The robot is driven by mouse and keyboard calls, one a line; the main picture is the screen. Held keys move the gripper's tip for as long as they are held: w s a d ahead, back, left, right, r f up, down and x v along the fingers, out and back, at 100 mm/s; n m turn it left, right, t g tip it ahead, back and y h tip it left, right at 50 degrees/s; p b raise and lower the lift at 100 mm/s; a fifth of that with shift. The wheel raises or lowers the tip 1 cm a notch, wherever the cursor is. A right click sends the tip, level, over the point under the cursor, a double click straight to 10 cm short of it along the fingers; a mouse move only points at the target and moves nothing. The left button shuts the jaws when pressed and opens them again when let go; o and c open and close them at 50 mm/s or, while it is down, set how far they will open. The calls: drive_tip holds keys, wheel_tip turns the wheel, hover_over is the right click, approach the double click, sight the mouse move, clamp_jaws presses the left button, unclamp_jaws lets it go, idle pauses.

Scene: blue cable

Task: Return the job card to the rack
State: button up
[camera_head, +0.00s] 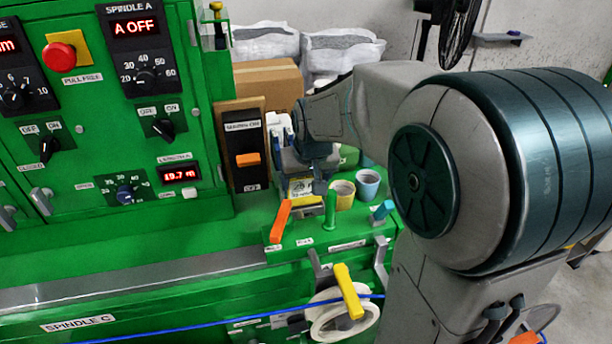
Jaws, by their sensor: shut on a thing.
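My gripper (308,174) points down at the right end of the green machine, partly hidden by its own wrist and arm. It is shut on a pale card with dark print (299,187), which looks like the job card. The card is upright, with its upper part hidden by the gripper. A yellow piece (308,208) shows right below the card; I cannot tell whether they touch or whether it belongs to the rack. No rack can be made out clearly.
A blue cable (200,323) runs along the front. A switch panel (246,145) stands left.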

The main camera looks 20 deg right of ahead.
sight(333, 272)
drive_tip(key=shift+f, duration=0.2)
drive_tip(key=shift+f+b, duration=1.4)
drive_tip(key=shift+b, duration=0.1)
drive_tip(key=shift+f+b, duration=0.35)
idle(0.5)
drive_tip(key=o, duration=1.1)
drive_tip(key=v, duration=1.4)
drive_tip(key=shift+s+f, duration=0.1)
drive_tip(key=shift+g, duration=0.7)
drive_tip(key=s+f, duration=0.4)
drive_tip(key=s, duration=0.1)
drive_tip(key=s+f, duration=0.9)
drive_tip(key=s, duration=0.1)
drive_tip(key=shift+s+f, duration=0.1)
drive_tip(key=shift+f, duration=0.1)
